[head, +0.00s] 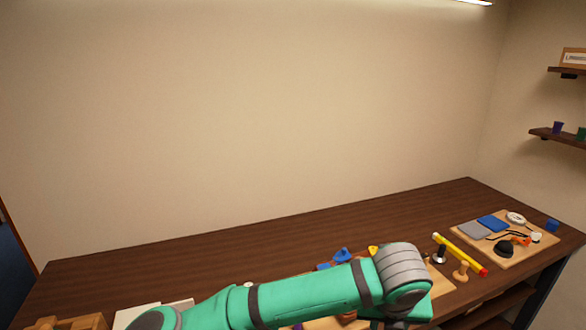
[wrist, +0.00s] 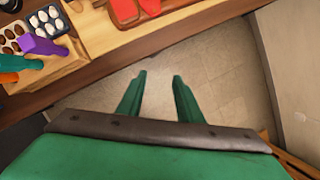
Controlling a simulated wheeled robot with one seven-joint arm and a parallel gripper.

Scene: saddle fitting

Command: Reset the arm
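My arm, green with grey joints, reaches across the lower middle of the head view and bends down at the right. My gripper (wrist: 158,92) shows in the wrist view with its two green fingers apart and nothing between them. It hangs over the tiled floor (wrist: 210,75), just off the edge of the wooden bench. In the head view the fingers are hidden below the bend of the arm.
The dark bench (head: 95,278) has clear room at its left and back. A board (head: 515,257) with pads and tools lies at the right, near a yellow tube (head: 460,254). In the wrist view, red pieces (wrist: 124,10) and an egg-like tray (wrist: 45,22) lie at the top.

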